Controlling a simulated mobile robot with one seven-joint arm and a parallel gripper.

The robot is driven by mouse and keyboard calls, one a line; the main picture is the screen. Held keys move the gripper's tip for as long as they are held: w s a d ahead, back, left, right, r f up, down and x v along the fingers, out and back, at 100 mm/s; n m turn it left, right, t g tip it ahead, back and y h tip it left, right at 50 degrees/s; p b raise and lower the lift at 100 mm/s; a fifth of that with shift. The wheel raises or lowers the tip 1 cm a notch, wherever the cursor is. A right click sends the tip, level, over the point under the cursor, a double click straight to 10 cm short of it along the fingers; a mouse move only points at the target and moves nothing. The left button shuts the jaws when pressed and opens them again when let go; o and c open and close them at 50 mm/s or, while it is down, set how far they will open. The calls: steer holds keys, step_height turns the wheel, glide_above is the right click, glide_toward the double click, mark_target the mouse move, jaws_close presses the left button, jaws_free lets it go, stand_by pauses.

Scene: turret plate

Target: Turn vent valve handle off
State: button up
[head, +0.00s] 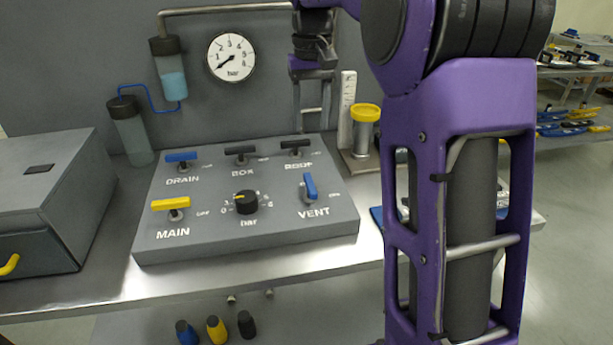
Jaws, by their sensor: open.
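The vent valve handle (310,186) is a short blue lever above the VENT label, at the right front of the grey sloped panel (250,240). It points up and down in the picture, nearly across the other levers, with a small mark, likely OFF, to its right. My gripper (312,128) hangs behind the panel's back right edge in the picture, fingers down and apart, with nothing seen between them. It is above and apart from the vent handle. Its fingertips are small and hard to make out.
Blue DRAIN (181,157), black BOX (241,151), another black (296,145) and yellow MAIN (171,204) levers lie sideways. A black bar knob (246,201) sits left of VENT. A yellow-topped cylinder (365,125) stands right of the panel. A grey box (50,190) stands left.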

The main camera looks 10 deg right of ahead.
mark_target(311, 184)
step_height(311, 184, down, 16)
steer(key=shift+r+b, duration=0.2)
steer(key=shift+b, duration=0.85)
jaws_close()
